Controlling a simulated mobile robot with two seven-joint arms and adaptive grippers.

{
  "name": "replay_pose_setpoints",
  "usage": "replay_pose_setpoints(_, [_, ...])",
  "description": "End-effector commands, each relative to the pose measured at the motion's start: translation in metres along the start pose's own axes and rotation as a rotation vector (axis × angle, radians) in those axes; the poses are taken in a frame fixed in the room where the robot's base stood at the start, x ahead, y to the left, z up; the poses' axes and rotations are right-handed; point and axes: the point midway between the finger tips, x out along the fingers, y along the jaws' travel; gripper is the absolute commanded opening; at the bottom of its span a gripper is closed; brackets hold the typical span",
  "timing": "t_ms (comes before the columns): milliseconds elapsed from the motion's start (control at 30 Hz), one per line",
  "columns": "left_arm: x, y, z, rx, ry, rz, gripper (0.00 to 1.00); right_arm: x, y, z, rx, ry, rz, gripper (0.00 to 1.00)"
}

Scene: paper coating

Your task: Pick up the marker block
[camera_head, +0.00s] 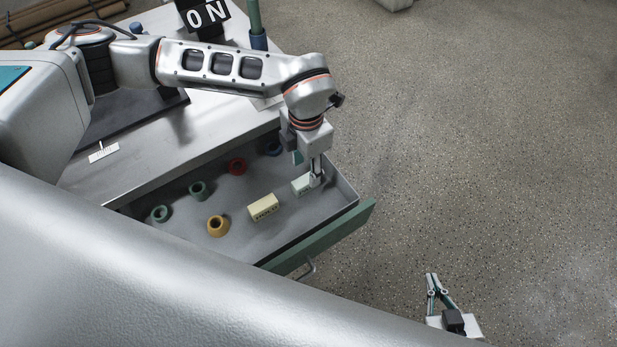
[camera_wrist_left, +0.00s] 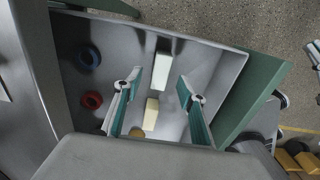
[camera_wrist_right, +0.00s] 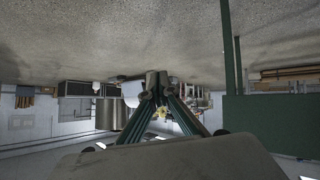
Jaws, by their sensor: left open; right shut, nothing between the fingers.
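Two blocks lie in the open drawer, and I cannot tell by name which is the marker block. A cream block (camera_head: 264,207) with dark lettering on its side also shows in the left wrist view (camera_wrist_left: 151,114). A paler, whitish block (camera_head: 301,185) lies nearer the drawer's right end; it also shows in the left wrist view (camera_wrist_left: 161,72). My left gripper (camera_head: 316,182) is open, pointing down into the drawer at the whitish block. In the left wrist view this block appears between the spread fingertips (camera_wrist_left: 158,82), not gripped. My right gripper (camera_head: 432,276) is shut and empty, away over the floor.
The drawer (camera_head: 325,232) has a green front with a handle. Inside are green rings (camera_head: 197,190), a yellow ring (camera_head: 217,226), a red ring (camera_head: 237,167) and a blue ring (camera_head: 274,150). The worktop (camera_head: 215,130) lies behind. Open floor is to the right.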

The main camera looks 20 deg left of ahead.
Motion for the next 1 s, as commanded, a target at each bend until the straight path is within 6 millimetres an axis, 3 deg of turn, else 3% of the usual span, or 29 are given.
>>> replay_pose_setpoints(233, [0.024, -0.002, -0.003, 0.001, 0.003, -0.005, 0.4, -0.002, -0.007, 0.013, 0.001, -0.018, -0.013, 0.0])
replay_pose_setpoints(433, [0.055, -0.003, -0.006, 0.001, 0.006, -0.008, 0.4, -0.001, -0.011, 0.013, 0.005, -0.013, -0.021, 0.0])
replay_pose_setpoints(733, [0.058, -0.002, -0.004, 0.002, -0.002, -0.003, 0.4, 0.003, -0.007, -0.007, 0.002, 0.022, -0.015, 0.0])
replay_pose_setpoints(867, [0.058, -0.002, -0.004, 0.002, -0.002, -0.003, 0.07, 0.003, -0.008, -0.005, 0.002, 0.018, -0.016, 0.0])
replay_pose_setpoints(900, [0.058, -0.002, -0.004, 0.002, -0.001, -0.003, 0.02, 0.003, -0.008, -0.004, 0.002, 0.016, -0.016, 0.0])
replay_pose_setpoints(1000, [0.058, -0.002, -0.004, 0.002, -0.001, -0.003, 0.02, 0.002, -0.007, -0.002, 0.002, 0.012, -0.015, 0.0])
